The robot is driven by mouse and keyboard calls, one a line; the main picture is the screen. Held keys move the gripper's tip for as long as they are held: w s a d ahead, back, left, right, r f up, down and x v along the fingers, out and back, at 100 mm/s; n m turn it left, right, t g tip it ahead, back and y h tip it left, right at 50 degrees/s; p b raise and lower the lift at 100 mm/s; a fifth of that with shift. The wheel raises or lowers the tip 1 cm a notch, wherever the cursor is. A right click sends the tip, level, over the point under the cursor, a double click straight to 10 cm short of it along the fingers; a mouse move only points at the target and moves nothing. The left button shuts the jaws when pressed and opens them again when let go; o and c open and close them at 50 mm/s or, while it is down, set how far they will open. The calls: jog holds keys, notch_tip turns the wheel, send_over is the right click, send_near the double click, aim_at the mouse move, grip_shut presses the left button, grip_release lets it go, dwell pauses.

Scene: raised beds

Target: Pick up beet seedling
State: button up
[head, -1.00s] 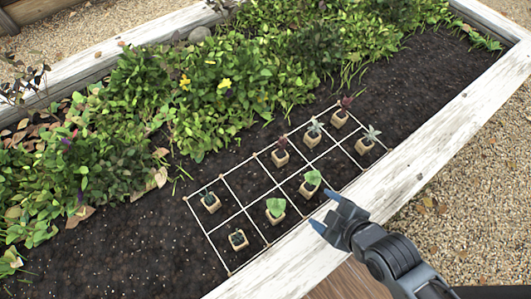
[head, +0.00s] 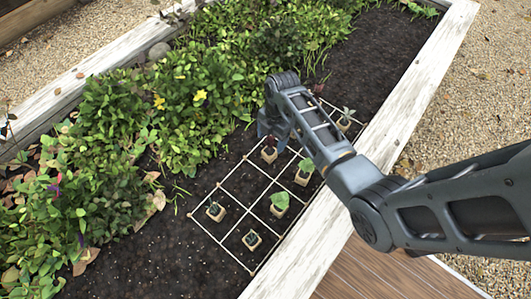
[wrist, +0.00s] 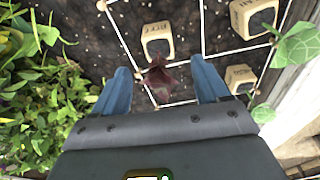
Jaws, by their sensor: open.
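A seedling with dark red leaves, which looks like the beet seedling (head: 269,152), stands upright in a small tan pot in the string grid. In the wrist view its red leaves (wrist: 159,76) show between the blue fingers, with its pot (wrist: 158,40) just beyond the fingertips. My gripper (head: 267,128) is open and empty, pointing down over this seedling; it also shows in the wrist view (wrist: 160,78). I cannot tell whether a finger touches the leaves. A second dark-red seedling (head: 318,88) is partly hidden behind my arm.
Other potted seedlings stand in the grid (head: 228,186): green-leaved ones (head: 280,201) to the front and a pale one (head: 346,117) to the right. Dense green plants (head: 120,120) fill the left side. A white wooden bed edge (head: 400,100) runs along the right. Bare soil lies at the back.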

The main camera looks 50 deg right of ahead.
aim_at(270, 150)
jog(key=shift+w+a+f+b, duration=0.15)
jog(key=shift+f+b, duration=0.55)
jog(key=shift+f, duration=1.25)
jog(key=shift+s+a+f+b, duration=0.15)
jog(key=shift+f+b, duration=0.55)
jog(key=shift+f, duration=1.2)
jog(key=shift+w, duration=0.1)
jog(key=shift+c, duration=0.2)
jog(key=c, duration=1)
